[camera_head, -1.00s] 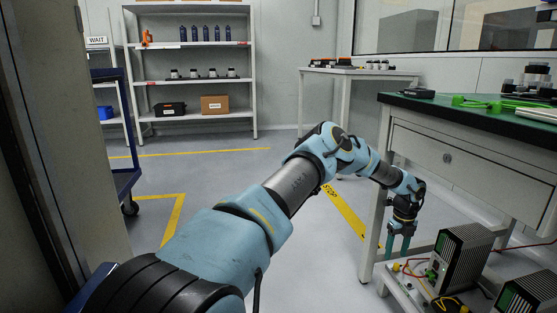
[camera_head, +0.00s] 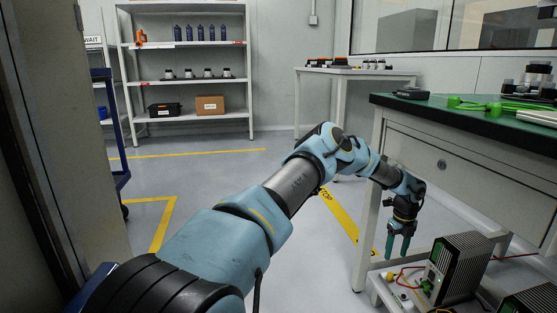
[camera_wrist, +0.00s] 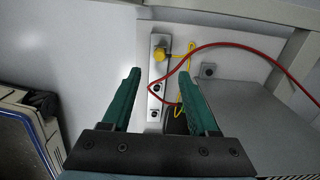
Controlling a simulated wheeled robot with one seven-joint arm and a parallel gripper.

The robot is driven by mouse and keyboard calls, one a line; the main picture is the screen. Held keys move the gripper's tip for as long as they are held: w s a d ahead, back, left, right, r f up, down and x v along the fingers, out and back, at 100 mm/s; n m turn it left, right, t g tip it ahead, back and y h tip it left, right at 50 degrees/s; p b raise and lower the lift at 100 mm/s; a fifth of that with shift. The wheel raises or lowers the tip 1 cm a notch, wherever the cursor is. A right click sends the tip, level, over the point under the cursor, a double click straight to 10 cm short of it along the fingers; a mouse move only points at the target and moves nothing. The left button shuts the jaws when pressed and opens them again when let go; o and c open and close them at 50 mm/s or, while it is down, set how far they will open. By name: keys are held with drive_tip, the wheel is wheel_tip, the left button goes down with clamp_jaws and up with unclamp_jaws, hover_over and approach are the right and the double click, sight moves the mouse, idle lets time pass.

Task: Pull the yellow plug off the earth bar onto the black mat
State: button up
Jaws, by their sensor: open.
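The yellow plug (camera_wrist: 161,55) sits at the upper end of the earth bar (camera_wrist: 156,100), a pale metal strip with dark holes, in the wrist view. A thin yellow wire loops from the plug. In the head view the yellow plug (camera_head: 390,277) is a small spot on the low shelf, below my gripper (camera_head: 397,254). My gripper (camera_wrist: 158,76) is open and empty, its teal fingers apart on either side of the bar, with the plug beyond the tips. I cannot make out the black mat for certain; a dark patch shows partly behind the right finger.
A red cable (camera_wrist: 220,45) arcs over the bar and between the finger lines. A grey box lies at the right of the wrist view. The finned power unit (camera_head: 457,266) stands right of my gripper. The green-topped bench (camera_head: 470,112) overhangs the low shelf.

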sight(391, 274)
drive_tip(key=shift+f+b, duration=2.65)
drive_tip(key=shift+f, duration=1.75)
clamp_jaws()
drive_tip(key=shift+r, duration=0.2)
drive_tip(key=shift+r+p, duration=2)
drive_tip(key=shift+r, duration=0.85)
